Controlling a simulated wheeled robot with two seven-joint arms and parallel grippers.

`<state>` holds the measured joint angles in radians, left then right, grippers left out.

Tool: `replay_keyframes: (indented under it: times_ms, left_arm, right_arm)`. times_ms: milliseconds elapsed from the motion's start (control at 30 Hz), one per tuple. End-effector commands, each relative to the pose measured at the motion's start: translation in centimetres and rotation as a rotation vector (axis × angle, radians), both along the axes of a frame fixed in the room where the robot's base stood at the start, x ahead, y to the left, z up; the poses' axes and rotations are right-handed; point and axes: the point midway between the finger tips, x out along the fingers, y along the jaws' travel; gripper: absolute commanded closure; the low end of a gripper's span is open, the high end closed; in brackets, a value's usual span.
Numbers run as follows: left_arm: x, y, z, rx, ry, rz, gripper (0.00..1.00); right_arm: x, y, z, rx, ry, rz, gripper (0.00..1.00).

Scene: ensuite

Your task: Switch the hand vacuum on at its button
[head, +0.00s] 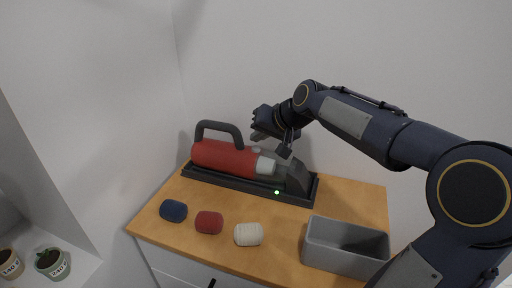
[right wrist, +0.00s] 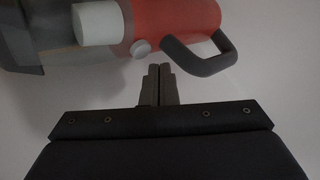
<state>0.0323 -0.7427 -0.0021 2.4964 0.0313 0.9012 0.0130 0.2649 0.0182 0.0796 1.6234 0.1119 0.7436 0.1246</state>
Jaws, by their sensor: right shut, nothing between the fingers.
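In the right wrist view the red vacuum body (right wrist: 178,17) fills the top. A small round pale button (right wrist: 140,48) sits on its side near the handle (right wrist: 205,62). My right gripper (head: 285,150) is over the nozzle end in the head view. Its fingers (right wrist: 160,72) are shut and empty, just beside and below the button, apparently apart from it. My left gripper is out of view.
Blue (head: 173,210), red (head: 209,222) and white (head: 248,234) rounded items lie in front. A grey bin (head: 345,247) stands at the right. White walls rise behind and left.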

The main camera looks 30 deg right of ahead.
Motion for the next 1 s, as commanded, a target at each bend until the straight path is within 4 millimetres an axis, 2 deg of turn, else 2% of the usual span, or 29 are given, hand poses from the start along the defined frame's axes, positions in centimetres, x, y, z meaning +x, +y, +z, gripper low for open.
replay_keyframes:
  times_ms: [1000]
  left_arm:
    - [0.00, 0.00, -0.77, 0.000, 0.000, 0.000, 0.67]
  right_arm:
    - [0.00, 0.00, -0.96, 0.000, 0.000, 0.000, 1.00]
